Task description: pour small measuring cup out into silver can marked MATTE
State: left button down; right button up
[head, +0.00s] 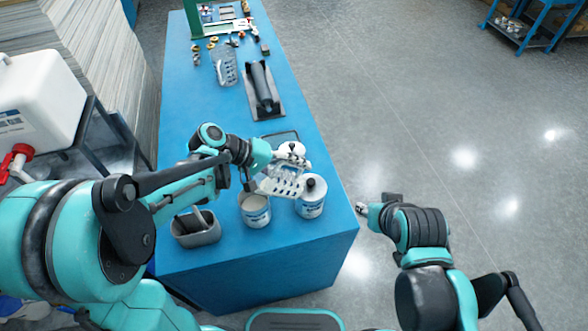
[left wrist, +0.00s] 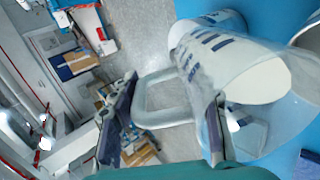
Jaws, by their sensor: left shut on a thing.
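My left gripper (head: 272,160) is shut on the handle of a clear measuring cup (head: 282,184). In the left wrist view, the cup (left wrist: 245,75) has dark blue markings and looks tilted, with a pale area inside; its handle (left wrist: 150,100) lies between my fingers. In the head view the cup is above and between two pale cans. The left can (head: 256,211) is open; the right can (head: 311,199) has a dark knob on top. Their labels are too small to read. My right gripper (head: 364,208) is off the table's right edge, its fingers unclear.
A grey bin (head: 196,232) with a dark tool stands left of the cans. A dark roller on a tray (head: 264,93) and another clear measuring cup (head: 223,66) are farther back on the blue table (head: 200,100). Small parts sit at the far end.

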dwell(0.3)
pick_arm(q)
jog(key=shift+a+h+b, duration=0.2)
jog(key=shift+h+b, duration=0.1)
jog(key=shift+b, duration=0.1)
jog(key=shift+s+a+r+h+b, duration=0.1)
jog(key=shift+a+r+h+b, duration=0.2)
jog(key=shift+h+b, duration=0.3)
jog(key=shift+r, duration=0.15)
jog(key=shift+a+b, duration=0.1)
jog(key=shift+b, duration=0.2)
dwell(0.4)
jog(key=shift+a+r+h, duration=0.1)
jog(key=shift+h, duration=0.2)
jog(key=shift+s+a+r+t+h+b, duration=0.1)
jog(key=shift+a+r+t+h+b, duration=0.2)
jog(key=shift+r+h+b, duration=0.25)
jog(key=shift+a+r, duration=0.1)
jog(key=shift+r, duration=0.05)
